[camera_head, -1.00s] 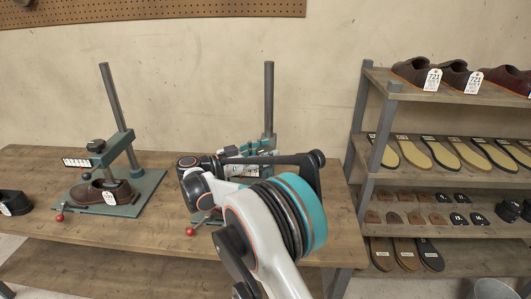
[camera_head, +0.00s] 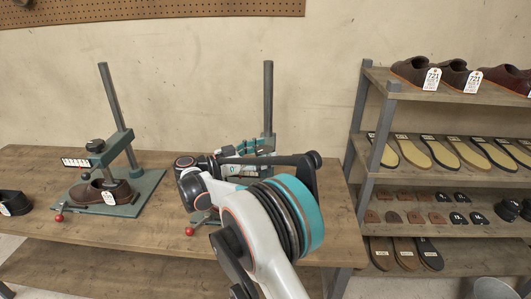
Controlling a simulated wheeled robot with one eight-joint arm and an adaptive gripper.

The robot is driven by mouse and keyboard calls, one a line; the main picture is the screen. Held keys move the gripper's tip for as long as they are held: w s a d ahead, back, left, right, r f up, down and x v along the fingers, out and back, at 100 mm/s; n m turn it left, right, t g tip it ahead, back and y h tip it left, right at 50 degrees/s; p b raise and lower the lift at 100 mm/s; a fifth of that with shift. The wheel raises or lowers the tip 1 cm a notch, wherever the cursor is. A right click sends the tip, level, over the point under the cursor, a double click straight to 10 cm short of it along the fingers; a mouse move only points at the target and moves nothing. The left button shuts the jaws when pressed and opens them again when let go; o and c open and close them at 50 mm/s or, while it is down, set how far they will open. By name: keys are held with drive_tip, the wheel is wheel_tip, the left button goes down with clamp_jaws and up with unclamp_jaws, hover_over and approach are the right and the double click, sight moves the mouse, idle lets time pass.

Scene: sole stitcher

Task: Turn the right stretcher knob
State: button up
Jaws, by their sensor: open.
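The right stretcher stands on the bench behind my arm. Its tall grey post (camera_head: 268,95) rises clear, and part of its teal head (camera_head: 247,147) shows just above my dark arm link. A red-balled lever (camera_head: 190,231) sticks out at its front left. My arm covers most of its base and the shoe area, and I cannot make out its knob. My folded arm fills the middle of the view, with its wrist end close to the right stretcher. My gripper's fingers cannot be made out; they seem hidden behind the arm.
A similar left stretcher (camera_head: 124,118) holds a brown shoe (camera_head: 110,193). A dark shoe (camera_head: 12,203) lies at the bench's left edge. A shelf rack (camera_head: 374,150) with shoes and soles stands close on the right. The bench (camera_head: 40,165) is clear between the left stretcher and the dark shoe.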

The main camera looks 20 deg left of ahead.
drive_tip(key=v, duration=1.1)
